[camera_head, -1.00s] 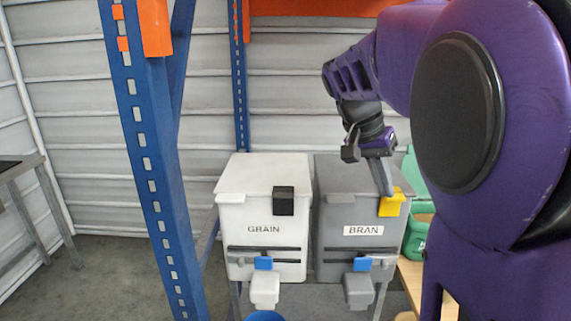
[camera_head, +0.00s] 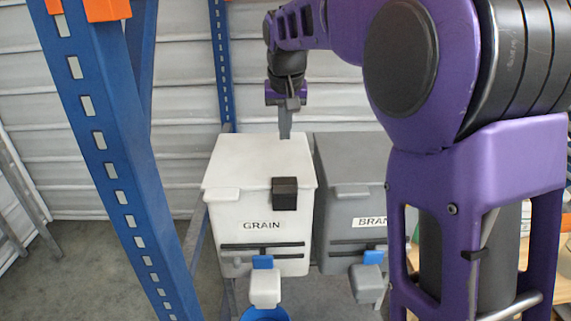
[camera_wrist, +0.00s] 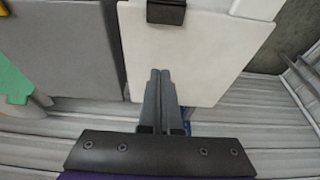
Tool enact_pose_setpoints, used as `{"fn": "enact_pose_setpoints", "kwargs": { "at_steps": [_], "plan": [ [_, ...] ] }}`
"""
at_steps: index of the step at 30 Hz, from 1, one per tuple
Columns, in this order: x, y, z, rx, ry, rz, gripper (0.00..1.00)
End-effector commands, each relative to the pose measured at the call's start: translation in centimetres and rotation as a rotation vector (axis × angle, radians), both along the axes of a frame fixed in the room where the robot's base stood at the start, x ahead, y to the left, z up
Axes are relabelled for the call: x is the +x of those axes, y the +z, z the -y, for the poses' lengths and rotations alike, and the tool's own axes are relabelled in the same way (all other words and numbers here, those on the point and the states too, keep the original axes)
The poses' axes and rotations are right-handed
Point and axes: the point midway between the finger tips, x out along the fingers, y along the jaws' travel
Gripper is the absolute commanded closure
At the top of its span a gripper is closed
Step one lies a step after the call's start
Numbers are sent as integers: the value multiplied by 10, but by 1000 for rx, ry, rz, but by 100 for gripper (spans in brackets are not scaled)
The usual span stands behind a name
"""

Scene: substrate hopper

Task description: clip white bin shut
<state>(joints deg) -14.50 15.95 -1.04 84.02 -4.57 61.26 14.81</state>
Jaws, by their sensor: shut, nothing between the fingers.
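The white bin (camera_head: 262,205) labelled GRAIN has its lid (camera_head: 245,160) down. A black clip (camera_head: 285,193) sits at the front edge of the lid, right of the middle; whether it is fastened I cannot tell. My gripper (camera_head: 285,135) is shut and empty, pointing down over the back right part of the lid, behind the clip. In the wrist view the shut fingers (camera_wrist: 160,75) show over the white lid (camera_wrist: 200,50), and the black clip (camera_wrist: 166,11) is at the top edge. Whether the fingertips touch the lid I cannot tell.
A grey bin (camera_head: 345,200) labelled BRAN stands close on the right, partly hidden by my arm. A blue rack post (camera_head: 115,170) rises at the left front. A blue bucket (camera_head: 264,314) is below the white bin's spout (camera_head: 265,287).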

Motion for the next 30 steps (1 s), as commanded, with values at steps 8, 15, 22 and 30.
{"fn": "enact_pose_setpoints", "kwargs": {
  "at_steps": [8,15,22,30],
  "plan": [
    [8,-27,0,-2,-2,-3,100],
    [25,-77,1,-2,-2,-4,100],
    [14,-95,0,-1,1,0,100],
    [-6,-95,0,-1,0,0,100]
  ]
}}
